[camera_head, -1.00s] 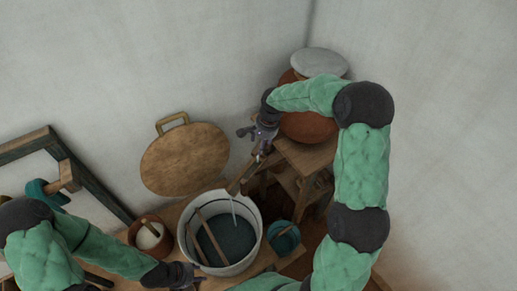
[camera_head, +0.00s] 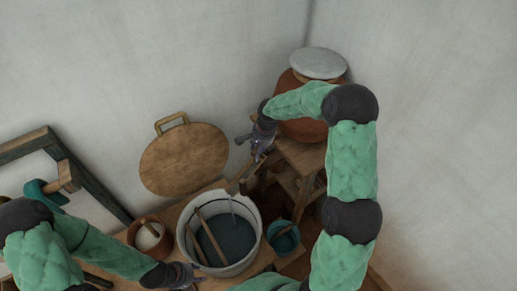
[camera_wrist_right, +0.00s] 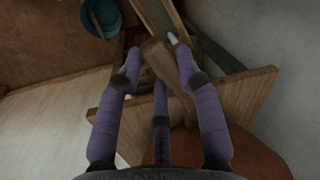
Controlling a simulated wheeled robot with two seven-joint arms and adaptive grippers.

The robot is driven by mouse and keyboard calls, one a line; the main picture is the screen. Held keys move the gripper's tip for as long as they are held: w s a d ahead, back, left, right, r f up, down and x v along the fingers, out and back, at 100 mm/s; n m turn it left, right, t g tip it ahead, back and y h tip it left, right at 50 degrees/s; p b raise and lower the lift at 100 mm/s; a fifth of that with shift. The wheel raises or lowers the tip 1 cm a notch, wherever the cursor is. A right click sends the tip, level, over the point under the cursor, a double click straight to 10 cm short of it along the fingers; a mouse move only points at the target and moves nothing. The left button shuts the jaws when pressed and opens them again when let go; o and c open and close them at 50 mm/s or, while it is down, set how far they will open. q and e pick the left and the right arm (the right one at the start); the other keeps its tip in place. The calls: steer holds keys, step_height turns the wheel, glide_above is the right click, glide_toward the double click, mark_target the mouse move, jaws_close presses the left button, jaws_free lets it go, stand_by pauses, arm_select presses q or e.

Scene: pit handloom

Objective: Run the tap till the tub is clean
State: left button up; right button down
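The white tub (camera_head: 257,225) stands on a low wooden bench and holds dark blue-grey water (camera_head: 232,236) with wooden sticks leaning in it. A wooden spout (camera_head: 240,180) reaches down toward its back rim, with a faint thin stream below it. My right gripper (camera_head: 258,150) is above the spout, beside the clay pot. In the right wrist view, its purple fingers (camera_wrist_right: 155,65) are spread on either side of a wooden piece (camera_wrist_right: 165,62), seemingly not closed on it. My left gripper (camera_head: 188,276) is low by the tub's front left; its fingers are too small to read.
A clay pot (camera_head: 302,130) with a grey lid (camera_head: 318,63) stands on a wooden stand (camera_head: 305,155). A teal bucket (camera_head: 283,238) is right of the tub, a small brown pot (camera_head: 150,236) left. A round wooden lid (camera_head: 185,160) leans on the wall. A dark frame (camera_head: 95,185) stands left.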

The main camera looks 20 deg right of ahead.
steer(key=s+d+n+g+y+p, duration=0.1)
steer(key=s+d+n+g, duration=0.1)
steer(key=d+n, duration=0.6)
steer(key=shift+s+n, duration=0.3)
steer(key=shift+n, duration=2.4)
steer(key=shift+d, duration=0.15)
steer(key=c, duration=0.8)
jaws_free()
steer(key=r, duration=0.4)
steer(key=d+r, duration=0.1)
steer(key=r, duration=0.2)
steer(key=d+r, duration=0.1)
steer(key=r, duration=0.3)
steer(key=shift+w+d+r, duration=0.15)
steer(key=shift+w+r, duration=0.05)
steer(key=shift+r, duration=0.15)
